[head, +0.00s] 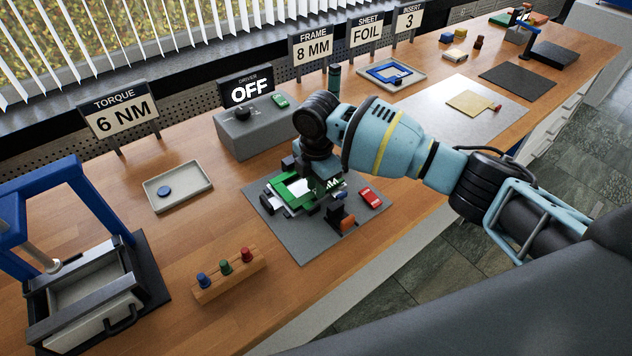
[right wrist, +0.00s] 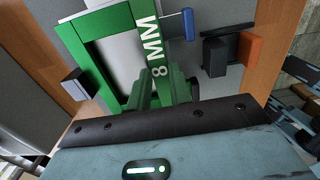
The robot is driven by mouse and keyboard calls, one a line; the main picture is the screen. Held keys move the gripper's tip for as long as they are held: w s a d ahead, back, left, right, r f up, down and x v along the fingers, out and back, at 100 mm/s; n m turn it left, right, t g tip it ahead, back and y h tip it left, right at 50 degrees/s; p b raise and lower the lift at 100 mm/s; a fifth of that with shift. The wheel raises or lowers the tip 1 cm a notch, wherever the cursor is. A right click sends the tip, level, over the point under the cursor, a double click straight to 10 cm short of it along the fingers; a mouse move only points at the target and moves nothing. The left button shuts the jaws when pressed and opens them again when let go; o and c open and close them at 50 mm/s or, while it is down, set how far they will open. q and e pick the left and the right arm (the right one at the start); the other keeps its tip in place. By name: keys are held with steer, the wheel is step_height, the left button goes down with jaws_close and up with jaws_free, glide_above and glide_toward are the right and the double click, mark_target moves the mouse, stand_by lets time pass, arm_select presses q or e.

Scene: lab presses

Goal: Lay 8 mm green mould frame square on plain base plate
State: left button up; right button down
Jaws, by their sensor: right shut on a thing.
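The green 8 mm mould frame (head: 283,190) is over the grey mat in the middle of the bench. Its white "8 MM" lettering shows in the right wrist view (right wrist: 156,48). My right gripper (head: 322,183) is shut on one side bar of the frame; its fingers also show in the right wrist view (right wrist: 157,88). A pale plate, seemingly the plain base plate (right wrist: 112,60), shows through the frame's opening. I cannot tell whether frame and plate touch, and my gripper hides part of them in the head view. My left gripper is not in view.
Dark blocks and an orange block (head: 348,224) stand close to the frame, with a red item (head: 370,198) beside them. A driver box (head: 250,130) stands behind. A peg rack (head: 228,276) and a blue press (head: 75,255) are to the left. A shallow tray (head: 178,187) lies back left.

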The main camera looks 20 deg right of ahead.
stand_by(0.6)
steer(key=shift+f, duration=0.3)
steer(key=c, duration=1.2)
jaws_free()
step_height(320, 180, up, 7)
steer(key=shift+r, duration=0.15)
steer(key=shift+s+r, duration=0.1)
steer(key=shift+r, duration=0.15)
